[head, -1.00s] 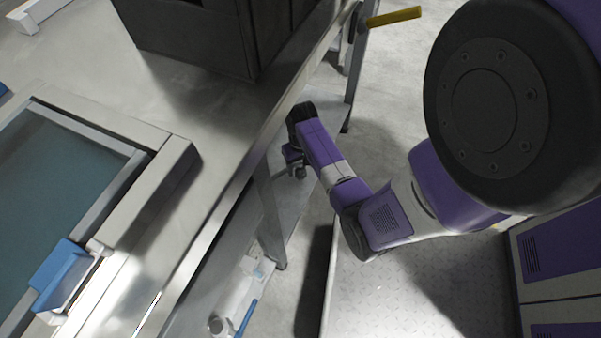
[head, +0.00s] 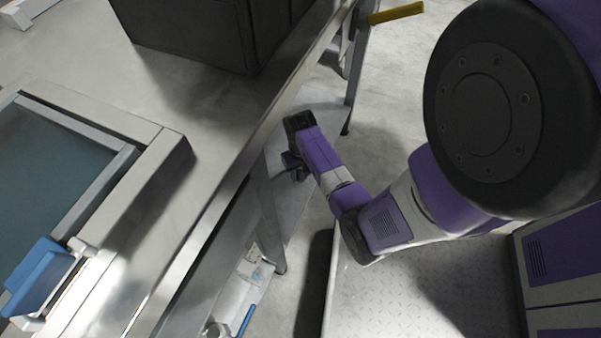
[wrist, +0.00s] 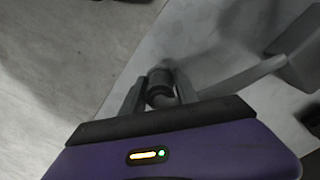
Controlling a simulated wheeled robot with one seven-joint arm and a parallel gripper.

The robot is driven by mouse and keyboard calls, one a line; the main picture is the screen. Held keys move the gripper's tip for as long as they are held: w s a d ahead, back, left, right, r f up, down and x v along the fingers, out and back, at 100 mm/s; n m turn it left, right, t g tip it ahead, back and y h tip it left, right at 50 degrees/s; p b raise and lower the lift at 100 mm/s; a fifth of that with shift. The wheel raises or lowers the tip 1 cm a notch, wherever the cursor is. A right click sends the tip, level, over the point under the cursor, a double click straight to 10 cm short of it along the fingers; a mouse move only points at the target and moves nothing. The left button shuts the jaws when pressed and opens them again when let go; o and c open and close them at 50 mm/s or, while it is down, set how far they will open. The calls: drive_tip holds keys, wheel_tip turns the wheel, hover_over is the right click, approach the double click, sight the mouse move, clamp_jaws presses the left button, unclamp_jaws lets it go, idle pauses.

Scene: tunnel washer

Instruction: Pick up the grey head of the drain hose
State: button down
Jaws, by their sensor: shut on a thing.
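The grey head of the drain hose (wrist: 160,84) shows in the wrist view as a short, dark grey ribbed cylinder. It is between the two fingers of my gripper (wrist: 160,95), which are shut on it from both sides. In the head view my gripper (head: 292,171) is low, beside the steel table's edge and near a table leg. It is small and dark there, and I cannot make out the hose head in that view.
A steel table (head: 180,110) fills the left, with a dark crate (head: 190,38) and a glass-topped lid with a blue handle (head: 38,278). A table leg (head: 267,225) stands close to my gripper. A yellow handle (head: 396,15) juts out at the top. Floor is open beyond.

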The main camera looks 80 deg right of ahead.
drive_tip(key=shift+r, duration=0.1)
wheel_tip(320, 180, up, 20)
drive_tip(key=p, duration=0.8)
drive_tip(key=shift+p, duration=0.4)
